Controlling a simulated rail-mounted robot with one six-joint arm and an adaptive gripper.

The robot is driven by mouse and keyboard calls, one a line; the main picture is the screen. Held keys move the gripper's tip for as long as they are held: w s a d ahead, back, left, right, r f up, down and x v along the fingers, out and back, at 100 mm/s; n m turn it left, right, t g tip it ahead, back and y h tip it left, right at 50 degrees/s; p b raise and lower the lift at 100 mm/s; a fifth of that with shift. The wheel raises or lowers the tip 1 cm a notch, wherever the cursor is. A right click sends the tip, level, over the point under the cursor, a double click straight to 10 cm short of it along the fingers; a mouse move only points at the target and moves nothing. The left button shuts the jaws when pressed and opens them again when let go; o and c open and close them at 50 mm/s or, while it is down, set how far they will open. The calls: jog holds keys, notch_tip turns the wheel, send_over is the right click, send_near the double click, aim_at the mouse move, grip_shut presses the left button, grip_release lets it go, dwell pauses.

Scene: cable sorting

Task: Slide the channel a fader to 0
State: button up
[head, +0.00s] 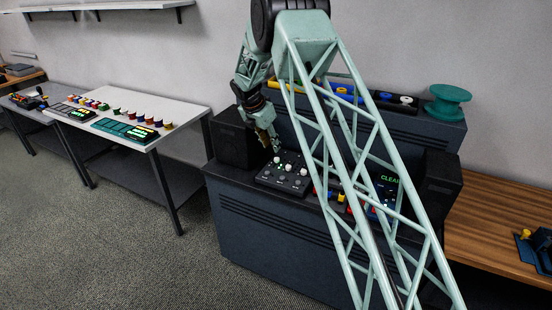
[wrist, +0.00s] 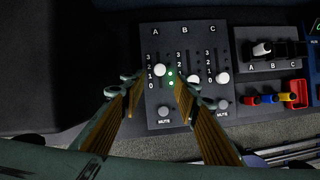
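The dark fader panel (wrist: 150,112) has columns marked A, B and C with scales from 3 to 0. The white channel A fader knob (wrist: 159,70) appears level with about the 2 to 1 marks. The B knob (wrist: 193,79) and C knob (wrist: 222,78) sit lower on their scales; the right finger partly covers B. My gripper (wrist: 157,83) is open, its fingertips apart to the left and right of column A, with the A knob showing in the gap. Contact cannot be told. In the head view, my gripper (head: 275,149) is over the back left of the panel (head: 266,182).
Grey mute buttons (wrist: 164,111) line the panel's near edge. Right of it are another A-B-C unit (wrist: 279,65) and a red tray (wrist: 299,92) with coloured connectors. A black speaker-like box (head: 234,138) stands left of the panel. A teal spool (head: 448,101) is at the back right.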

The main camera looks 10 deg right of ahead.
aim_at(277, 159)
jog(key=shift+x, duration=5.05)
jog(key=shift+c, duration=0.5)
jog(key=shift+s+a, duration=0.1)
grip_shut()
